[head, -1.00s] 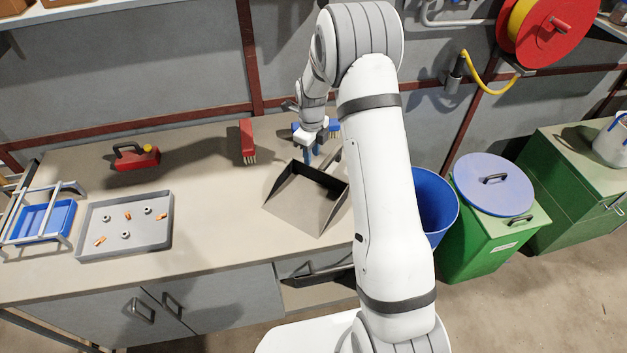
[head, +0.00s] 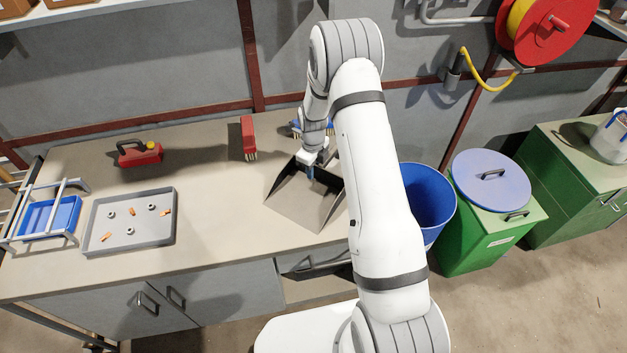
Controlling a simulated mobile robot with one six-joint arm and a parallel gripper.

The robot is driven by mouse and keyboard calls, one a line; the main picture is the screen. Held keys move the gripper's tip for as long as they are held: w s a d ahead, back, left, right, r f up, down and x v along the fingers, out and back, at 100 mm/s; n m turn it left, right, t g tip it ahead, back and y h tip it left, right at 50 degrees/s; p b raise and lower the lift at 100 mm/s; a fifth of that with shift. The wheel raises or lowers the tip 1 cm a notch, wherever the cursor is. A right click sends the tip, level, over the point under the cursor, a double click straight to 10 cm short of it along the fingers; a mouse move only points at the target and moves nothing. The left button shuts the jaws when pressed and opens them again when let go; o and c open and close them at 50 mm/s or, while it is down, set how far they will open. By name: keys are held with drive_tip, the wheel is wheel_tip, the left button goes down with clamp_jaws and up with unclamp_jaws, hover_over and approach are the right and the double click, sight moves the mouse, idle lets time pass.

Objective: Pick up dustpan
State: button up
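The grey metal dustpan (head: 300,206) lies on the workbench right of its middle, its wide open edge toward the front left. My gripper (head: 311,174) is low over the back part of the dustpan, near its back wall. Its blue fingers are small and partly hidden, so I cannot tell if they are open or touching the dustpan. My arm hides the dustpan's right side, and its handle does not show clearly.
A red brush (head: 248,138) and a blue brush (head: 298,127) stand behind the dustpan. A blue bucket (head: 432,205) stands right of the bench.

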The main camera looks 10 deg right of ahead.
clamp_jaws()
drive_tip(key=shift+r, duration=0.1)
